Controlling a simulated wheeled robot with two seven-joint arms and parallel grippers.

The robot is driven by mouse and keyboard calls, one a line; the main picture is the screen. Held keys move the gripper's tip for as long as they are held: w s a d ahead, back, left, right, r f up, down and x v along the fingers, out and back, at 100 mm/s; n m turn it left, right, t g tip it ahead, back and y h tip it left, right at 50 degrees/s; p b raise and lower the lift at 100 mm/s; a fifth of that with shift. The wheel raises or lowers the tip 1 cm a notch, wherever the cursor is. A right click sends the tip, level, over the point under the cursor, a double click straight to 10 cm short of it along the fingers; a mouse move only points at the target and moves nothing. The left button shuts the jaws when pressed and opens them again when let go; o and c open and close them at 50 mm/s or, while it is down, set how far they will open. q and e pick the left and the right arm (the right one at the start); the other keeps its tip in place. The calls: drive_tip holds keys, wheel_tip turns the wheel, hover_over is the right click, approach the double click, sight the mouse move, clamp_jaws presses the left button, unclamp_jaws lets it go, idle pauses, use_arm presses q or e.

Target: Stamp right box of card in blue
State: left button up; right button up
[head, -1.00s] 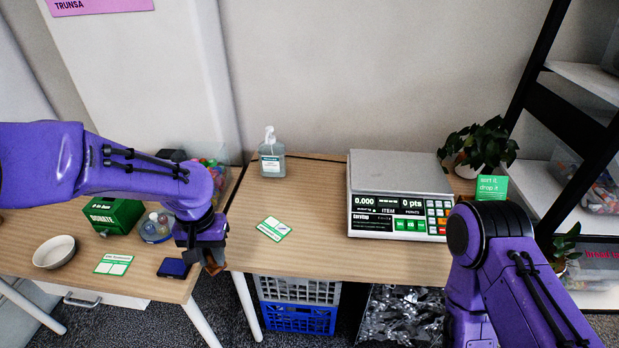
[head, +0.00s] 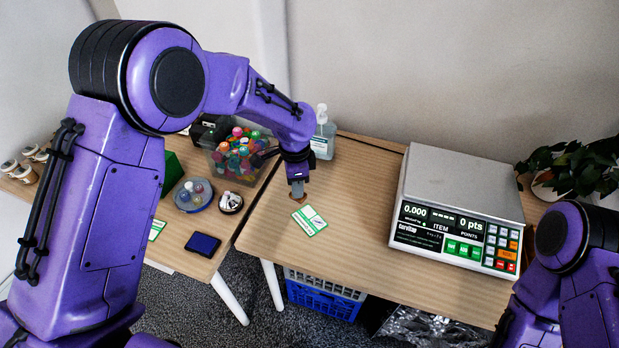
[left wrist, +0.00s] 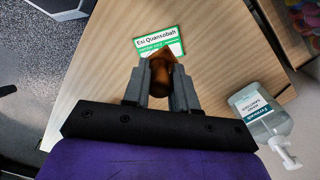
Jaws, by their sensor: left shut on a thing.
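The white and green card (head: 309,220) lies flat on the right table. It also shows in the left wrist view (left wrist: 158,41), with the name Esi Quansobah on it. My left gripper (head: 297,184) is shut on a brown wooden stamp (left wrist: 161,72). It holds the stamp just behind the card in the head view, and in the left wrist view the stamp overlaps the card's lower edge. I cannot tell whether they touch. The stamp's face is hidden. The blue ink pad (head: 203,244) lies on the left table. My right gripper is out of view.
A scale (head: 462,190) stands right of the card. A sanitizer bottle (head: 323,140) stands behind my left gripper. A bin of colourful items (head: 240,152) and a round tray (head: 193,195) are on the left table. A gap separates the tables in front.

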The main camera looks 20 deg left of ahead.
use_arm(q)
drive_tip(key=w+d+f+m+p, duration=0.15)
drive_tip(key=w+f+m, duration=0.3)
drive_tip(key=m, duration=0.85)
drive_tip(key=m+b, duration=0.2)
drive_tip(key=b, duration=0.3)
hover_over(308, 211)
wheel_tip(308, 211, down, 6)
drive_tip(key=shift+f, duration=0.35)
drive_tip(key=shift+f, duration=0.5)
drive_tip(key=shift+s, duration=0.1)
idle(0.6)
wheel_tip(308, 211, up, 7)
drive_tip(key=p, duration=0.5)
drive_tip(key=shift+p, duration=0.3)
idle(0.4)
